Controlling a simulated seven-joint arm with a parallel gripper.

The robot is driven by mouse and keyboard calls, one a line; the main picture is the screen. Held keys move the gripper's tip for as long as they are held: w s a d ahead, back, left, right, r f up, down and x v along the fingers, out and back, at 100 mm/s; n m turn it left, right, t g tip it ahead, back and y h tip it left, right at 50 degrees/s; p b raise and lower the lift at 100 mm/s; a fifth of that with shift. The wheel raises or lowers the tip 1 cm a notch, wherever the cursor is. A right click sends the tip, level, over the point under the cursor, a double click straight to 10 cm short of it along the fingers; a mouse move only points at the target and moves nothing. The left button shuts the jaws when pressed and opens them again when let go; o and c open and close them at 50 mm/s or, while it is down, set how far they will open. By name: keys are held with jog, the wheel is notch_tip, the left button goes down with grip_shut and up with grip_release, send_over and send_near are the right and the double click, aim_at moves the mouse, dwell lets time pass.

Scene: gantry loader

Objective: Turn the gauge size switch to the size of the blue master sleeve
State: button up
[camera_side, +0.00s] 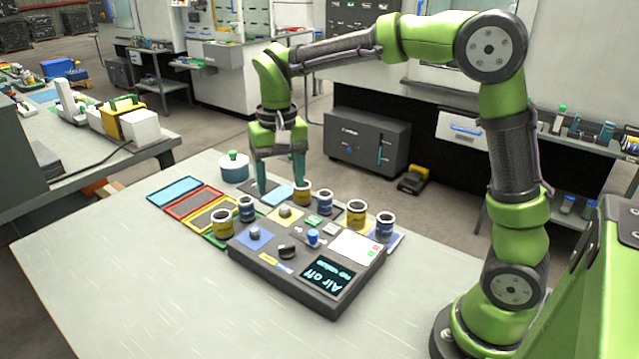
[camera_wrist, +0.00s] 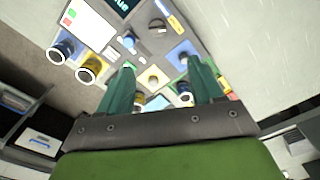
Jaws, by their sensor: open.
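The gauge box (camera_side: 335,296) is dark grey and lies on the table, its display reading "Air off, no value". A black knob (camera_side: 287,251), likely the size switch, sits on its top near a yellow and blue label strip (camera_side: 268,259); it also shows in the wrist view (camera_wrist: 157,26). I cannot tell which way it points. Blue sleeves stand at the left (camera_side: 247,209), back (camera_side: 325,205) and right (camera_side: 385,228); which is the master is unclear. My gripper (camera_side: 281,186) is open and empty, pointing down behind the box, apart from the knob.
Yellow sleeves stand near the box at left (camera_side: 223,225), back (camera_side: 303,194) and right (camera_side: 357,215). A blue knob (camera_side: 313,238) sits near the black one. Coloured trays (camera_side: 172,191) and a teal pot (camera_side: 233,168) lie behind left. The table's front (camera_side: 180,300) is clear.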

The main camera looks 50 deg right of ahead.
aim_at(286, 246)
jog(key=shift+m, duration=0.4)
notch_tip(286, 246, down, 16)
jog(key=shift+s+r, duration=0.1)
jog(key=c, duration=1.1)
